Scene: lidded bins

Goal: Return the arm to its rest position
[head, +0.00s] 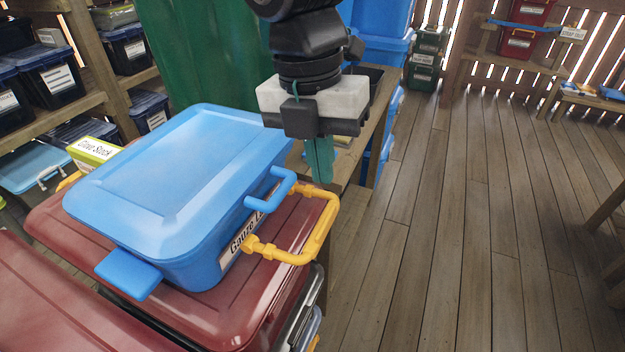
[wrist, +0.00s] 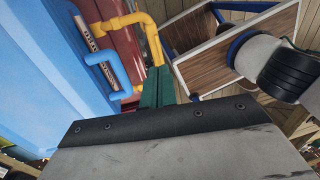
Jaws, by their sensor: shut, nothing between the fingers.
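My gripper (head: 319,160) hangs from the arm in the head view, its green fingers pointing down and shut with nothing between them. It is just right of a blue lidded bin (head: 185,165) with a blue handle and a partly hidden label. The fingers are near the yellow handle (head: 322,228) of the red bin (head: 262,300) below; I cannot tell whether they touch it. In the wrist view the green fingers (wrist: 157,88) show beside the yellow handle (wrist: 142,28), with the blue bin (wrist: 40,70) at left.
Shelves with dark bins (head: 45,80) stand at left. A green container (head: 205,50) and stacked blue bins (head: 385,25) stand behind the arm. Another red lid (head: 60,300) is at the front left. The plank floor (head: 460,230) at right is clear.

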